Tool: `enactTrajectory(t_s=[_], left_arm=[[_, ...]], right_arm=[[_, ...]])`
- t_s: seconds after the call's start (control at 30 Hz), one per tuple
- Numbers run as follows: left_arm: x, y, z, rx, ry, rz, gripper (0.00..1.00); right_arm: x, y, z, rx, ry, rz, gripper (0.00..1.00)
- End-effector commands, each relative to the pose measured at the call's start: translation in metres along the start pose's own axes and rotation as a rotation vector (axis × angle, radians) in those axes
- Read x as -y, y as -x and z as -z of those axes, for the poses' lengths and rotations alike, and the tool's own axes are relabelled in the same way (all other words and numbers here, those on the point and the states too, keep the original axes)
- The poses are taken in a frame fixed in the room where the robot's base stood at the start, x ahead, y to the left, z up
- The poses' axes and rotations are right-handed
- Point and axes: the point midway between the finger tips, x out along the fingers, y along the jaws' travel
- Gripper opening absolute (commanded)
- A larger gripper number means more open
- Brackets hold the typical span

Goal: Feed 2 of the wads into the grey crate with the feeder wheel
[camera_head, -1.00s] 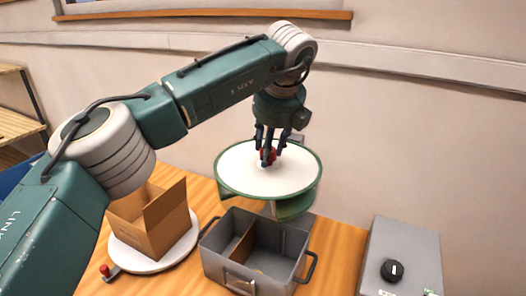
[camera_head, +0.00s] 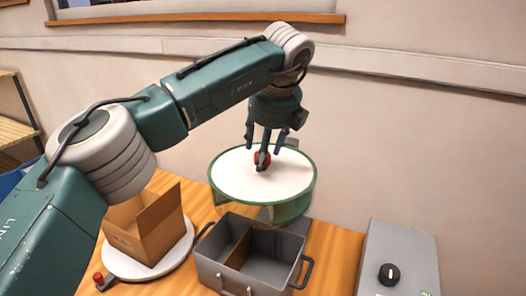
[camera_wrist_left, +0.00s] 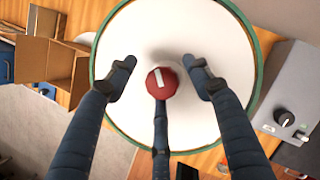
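The feeder wheel (camera_head: 235,180) has a white round top and a green rim, and stands behind the grey crate. A red knob (camera_wrist_left: 162,86) with a white mark rises near its middle; it also shows in the head view (camera_head: 262,158). My left gripper (camera_head: 264,153) points down over the wheel around this knob. In the wrist view its two upper fingers stand apart from the knob; the lower finger reaches its edge, and contact is unclear. The grey crate (camera_head: 229,274) has a brown divider. I cannot make out any wads. My right gripper is out of view.
An open cardboard box (camera_head: 158,232) stands on a white round plate (camera_head: 125,266) left of the crate. A small red-tipped lever (camera_head: 98,279) is in front of it. A grey control box (camera_head: 398,258) with a black dial stands at right. My left arm spans the picture's left.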

Motion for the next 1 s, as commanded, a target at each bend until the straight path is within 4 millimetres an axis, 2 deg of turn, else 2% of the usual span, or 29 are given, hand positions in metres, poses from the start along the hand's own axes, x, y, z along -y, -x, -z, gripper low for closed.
enactTrajectory(t_s=[0.13,0.23,0.5,0.7,0.83,1.0], left_arm=[[0.0,0.002,0.001,-0.002,-0.002,-0.001,0.51],[0.001,0.013,0.001,-0.001,-0.002,-0.001,0.51],[0.002,0.07,0.0,0.001,0.0,0.001,0.51],[0.002,0.104,0.0,0.001,0.0,0.001,0.51],[0.001,0.115,-0.001,0.0,0.0,0.0,0.51],[0.001,0.12,-0.001,-0.001,0.0,0.0,0.51]], right_arm=[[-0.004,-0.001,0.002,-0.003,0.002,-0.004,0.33],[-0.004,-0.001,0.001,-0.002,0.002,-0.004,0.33],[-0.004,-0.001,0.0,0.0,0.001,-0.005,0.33],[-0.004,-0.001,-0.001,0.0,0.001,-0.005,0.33],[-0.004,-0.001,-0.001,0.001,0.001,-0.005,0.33],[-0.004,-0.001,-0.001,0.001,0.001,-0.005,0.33]])
